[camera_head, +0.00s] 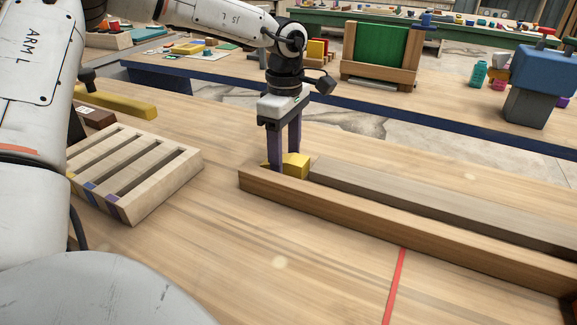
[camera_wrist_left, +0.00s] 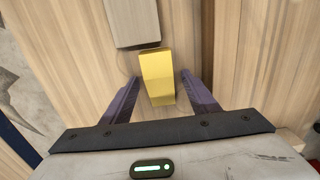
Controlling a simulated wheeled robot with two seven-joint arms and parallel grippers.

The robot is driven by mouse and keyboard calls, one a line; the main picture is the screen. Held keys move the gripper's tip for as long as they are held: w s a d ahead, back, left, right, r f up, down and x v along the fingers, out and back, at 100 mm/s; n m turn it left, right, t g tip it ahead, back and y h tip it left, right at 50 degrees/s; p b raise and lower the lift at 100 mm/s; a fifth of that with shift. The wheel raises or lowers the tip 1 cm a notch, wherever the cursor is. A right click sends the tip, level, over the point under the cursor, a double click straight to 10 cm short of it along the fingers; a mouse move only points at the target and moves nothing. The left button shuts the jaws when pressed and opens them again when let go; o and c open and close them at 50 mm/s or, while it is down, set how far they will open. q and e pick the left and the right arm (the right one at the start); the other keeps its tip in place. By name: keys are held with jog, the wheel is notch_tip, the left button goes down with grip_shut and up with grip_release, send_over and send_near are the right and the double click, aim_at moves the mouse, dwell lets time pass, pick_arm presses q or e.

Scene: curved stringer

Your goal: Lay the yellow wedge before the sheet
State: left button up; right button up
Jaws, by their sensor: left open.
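The yellow wedge (camera_head: 296,166) lies on the table behind the left end of a long wooden rail, close to the end of a long greyish board (camera_head: 430,203). My left gripper (camera_head: 284,160) points down at the wedge, its dark fingers apart. In the left wrist view the wedge (camera_wrist_left: 157,75) lies between and ahead of the open fingers (camera_wrist_left: 160,88), with gaps at both sides. The greyish board's end (camera_wrist_left: 132,22) is just beyond it. No thing is clearly recognisable as the sheet. My right gripper is out of view.
The wooden rail (camera_head: 400,228) runs along the board's front. A slotted wooden rack (camera_head: 135,170) stands at left, with a yellow bar (camera_head: 115,101) behind it. A red line (camera_head: 396,285) crosses the clear front tabletop. A green panel (camera_head: 380,45) stands in a wooden holder on another table.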

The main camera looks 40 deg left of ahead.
pick_arm(q)
jog(key=c, duration=1.1)
